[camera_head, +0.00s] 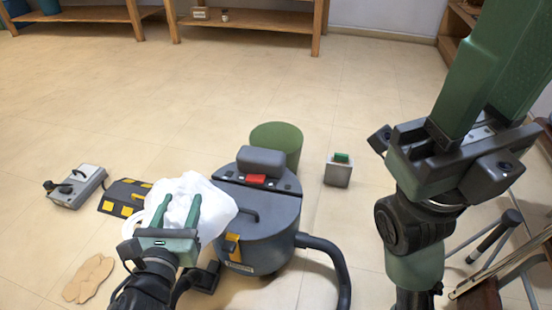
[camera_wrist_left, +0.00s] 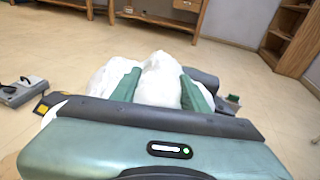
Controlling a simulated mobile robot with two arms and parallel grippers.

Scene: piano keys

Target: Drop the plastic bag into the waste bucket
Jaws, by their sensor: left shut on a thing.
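The white plastic bag (camera_head: 204,193) is held between the green fingers of my left gripper (camera_head: 176,211), left of the middle in the head view. In the left wrist view the bag (camera_wrist_left: 155,76) bulges between and beyond the two fingers of the left gripper (camera_wrist_left: 157,90). A green bucket (camera_head: 277,138), likely the waste bucket, stands on the floor behind the vacuum cleaner. Its lower part is hidden by the vacuum. The bag is in front and left of the bucket, apart from it. My right arm is at the right; its fingertips are not visible.
A grey-blue vacuum cleaner (camera_head: 258,218) with a hose (camera_head: 335,262) stands between the bag and the bucket. A small grey box (camera_head: 338,172) is right of the bucket. A grey device (camera_head: 75,186) and a black-yellow block (camera_head: 124,197) lie at left. Floor behind the bucket is clear.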

